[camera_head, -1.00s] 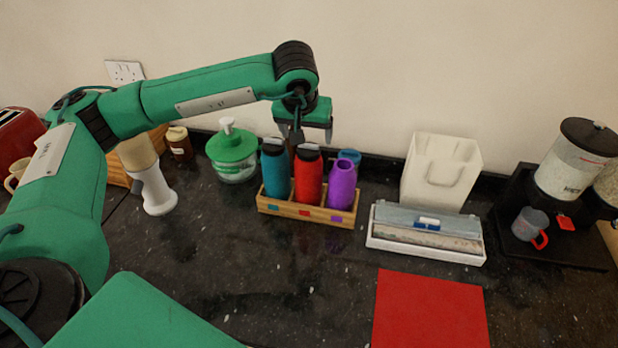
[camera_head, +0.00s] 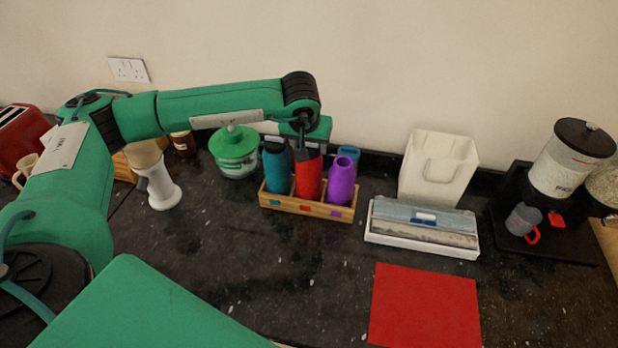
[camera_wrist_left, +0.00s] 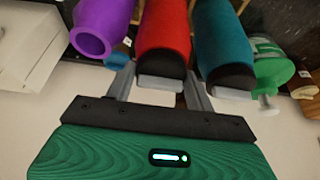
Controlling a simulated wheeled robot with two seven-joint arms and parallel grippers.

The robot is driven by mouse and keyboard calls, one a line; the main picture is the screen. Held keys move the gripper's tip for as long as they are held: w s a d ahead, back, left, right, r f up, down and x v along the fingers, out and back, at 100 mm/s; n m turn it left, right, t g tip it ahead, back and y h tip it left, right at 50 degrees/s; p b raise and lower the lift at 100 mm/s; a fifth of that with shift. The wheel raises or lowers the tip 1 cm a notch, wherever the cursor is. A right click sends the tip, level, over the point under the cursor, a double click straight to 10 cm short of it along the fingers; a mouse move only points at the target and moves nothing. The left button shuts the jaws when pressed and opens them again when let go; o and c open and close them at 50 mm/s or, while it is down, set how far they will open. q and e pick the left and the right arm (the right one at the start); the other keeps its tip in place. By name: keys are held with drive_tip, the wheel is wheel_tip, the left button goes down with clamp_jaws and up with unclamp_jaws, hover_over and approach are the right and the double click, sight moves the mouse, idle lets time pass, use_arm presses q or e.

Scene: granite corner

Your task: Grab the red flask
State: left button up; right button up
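The red flask (camera_head: 308,177) stands in the middle slot of a wooden holder (camera_head: 315,207), between a teal flask (camera_head: 277,170) and a purple flask (camera_head: 342,182). My left gripper (camera_head: 303,140) is over its top and hides its cap in the head view. In the left wrist view, the fingers of my left gripper (camera_wrist_left: 160,85) are apart, one on each side of the dark and grey cap of the red flask (camera_wrist_left: 163,35). I see no clear grip on it. My right gripper is not in view.
A green-lidded jar (camera_head: 235,150) stands left of the holder. A white bin (camera_head: 437,170) and a white box (camera_head: 422,228) are to the right, with a coffee machine (camera_head: 565,170) beyond. A red mat (camera_head: 425,310) lies in front. The dark counter before the holder is clear.

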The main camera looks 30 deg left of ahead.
use_arm(q)
drive_tip(key=c, duration=1)
drive_tip(key=shift+r, duration=0.1)
